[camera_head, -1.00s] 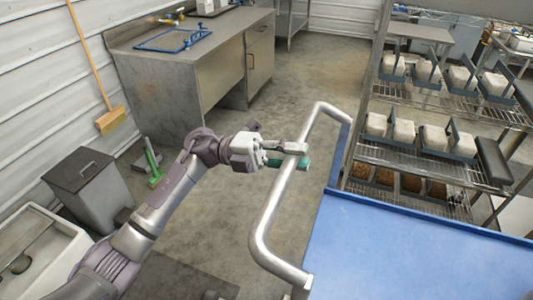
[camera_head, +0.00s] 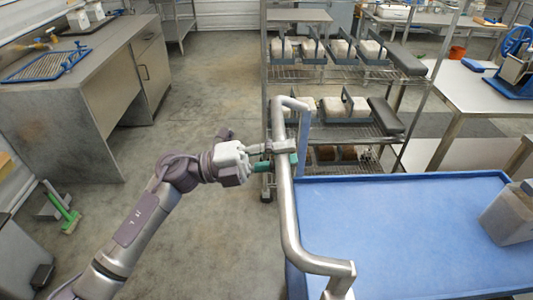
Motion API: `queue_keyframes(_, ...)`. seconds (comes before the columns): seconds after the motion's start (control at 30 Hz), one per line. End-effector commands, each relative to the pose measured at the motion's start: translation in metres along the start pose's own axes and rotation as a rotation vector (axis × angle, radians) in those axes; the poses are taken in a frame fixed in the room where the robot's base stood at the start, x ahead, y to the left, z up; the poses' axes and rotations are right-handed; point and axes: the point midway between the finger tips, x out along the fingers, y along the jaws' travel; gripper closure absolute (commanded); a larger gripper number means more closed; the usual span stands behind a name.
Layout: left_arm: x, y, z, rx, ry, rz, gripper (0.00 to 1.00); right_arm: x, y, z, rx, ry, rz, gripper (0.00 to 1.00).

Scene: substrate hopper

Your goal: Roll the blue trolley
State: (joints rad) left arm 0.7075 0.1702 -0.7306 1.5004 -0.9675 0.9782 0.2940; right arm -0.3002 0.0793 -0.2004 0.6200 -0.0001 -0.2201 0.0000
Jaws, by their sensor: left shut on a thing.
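The blue trolley (camera_head: 400,215) fills the lower right of the head view, with a flat blue top and raised rim. Its silver push handle (camera_head: 287,205) runs along the trolley's left side. My left gripper (camera_head: 272,158) is shut on this handle near its upper part, with its fingers around the bar. A grey container (camera_head: 512,215) stands on the trolley's right side, partly cut off by the frame. My right gripper is not in view.
A wire shelf rack (camera_head: 335,75) with white blocks stands just beyond the trolley. A metal cabinet (camera_head: 100,95) stands at the left, and a metal table (camera_head: 480,90) at the right. Concrete floor (camera_head: 205,120) is open between cabinet and rack. A green brush (camera_head: 70,220) lies at the left.

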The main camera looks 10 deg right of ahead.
Motion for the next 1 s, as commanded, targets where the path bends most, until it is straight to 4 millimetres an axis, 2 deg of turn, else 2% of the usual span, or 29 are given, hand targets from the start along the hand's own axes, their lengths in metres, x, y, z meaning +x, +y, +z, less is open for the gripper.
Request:
queue_keyframes(0.53,0.0075,0.0032,-0.0004,0.000,0.000,0.003,1.00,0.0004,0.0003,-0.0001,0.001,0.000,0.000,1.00)
queue_keyframes(0.57,0.0075,0.0032,-0.0004,0.000,0.000,0.003,0.73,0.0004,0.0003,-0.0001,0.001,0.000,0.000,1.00)
queue_keyframes(0.7,0.0072,0.0028,-0.0003,0.000,0.000,0.002,0.50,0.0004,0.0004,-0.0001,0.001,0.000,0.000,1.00)
queue_keyframes(1.0,0.0060,0.0019,0.0001,0.001,-0.001,0.001,0.48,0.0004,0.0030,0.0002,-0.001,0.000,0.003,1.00)
